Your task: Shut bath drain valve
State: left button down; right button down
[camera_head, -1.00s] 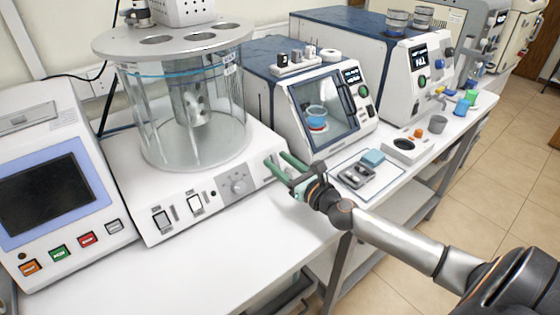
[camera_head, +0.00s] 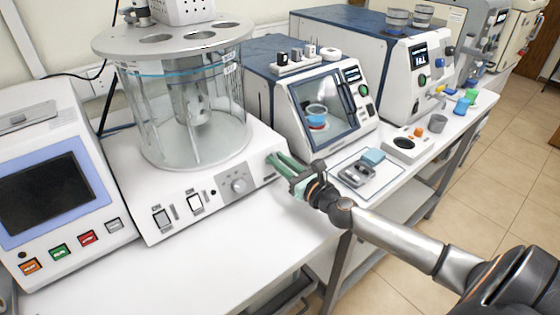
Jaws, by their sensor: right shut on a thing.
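The bath is a clear glass cylinder (camera_head: 190,120) under a round grey lid, standing on a white base (camera_head: 225,208) with switches and a dial. My right gripper (camera_head: 274,160), with green fingers, is at the right end of this base. It is shut on the drain valve there. The fingers hide the valve, so I cannot tell how its handle is turned. My left gripper is not in view.
A device with a dark screen (camera_head: 45,193) stands at the left. A boxy instrument with a window (camera_head: 325,105) stands close behind my right gripper. A tray with a small grey dish (camera_head: 357,174) and a blue block (camera_head: 373,157) lies right of it. The front bench (camera_head: 230,262) is clear.

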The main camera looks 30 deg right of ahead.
dwell(0.3)
jog(key=m+h+p, duration=0.2)
jog(key=m+p, duration=0.1)
jog(key=m, duration=0.1)
jog(key=shift+r+m, duration=0.15)
jog(key=shift+m, duration=0.25)
jog(key=shift+m+g+h+p, duration=0.4)
jog(key=shift+m+h+p, duration=0.3)
jog(key=shift+m, duration=0.5)
jog(key=shift+m+g+h, duration=0.3)
jog(key=shift+m+h, duration=0.2)
jog(key=shift+m, duration=0.6)
jog(key=m+g+h, duration=0.1)
jog(key=m, duration=0.2)
jog(key=m+g+h, duration=0.1)
jog(key=m, duration=0.2)
jog(key=shift+p, duration=0.35)
jog(key=m+g, duration=0.1)
jog(key=m, duration=0.1)
jog(key=m+g, duration=0.1)
jog(key=m, duration=0.2)
jog(key=shift+f+m+g+h, duration=0.2)
jog(key=shift+m+g+h, duration=0.1)
jog(key=shift+g, duration=0.1)
jog(key=c, duration=0.8)
grip_release()
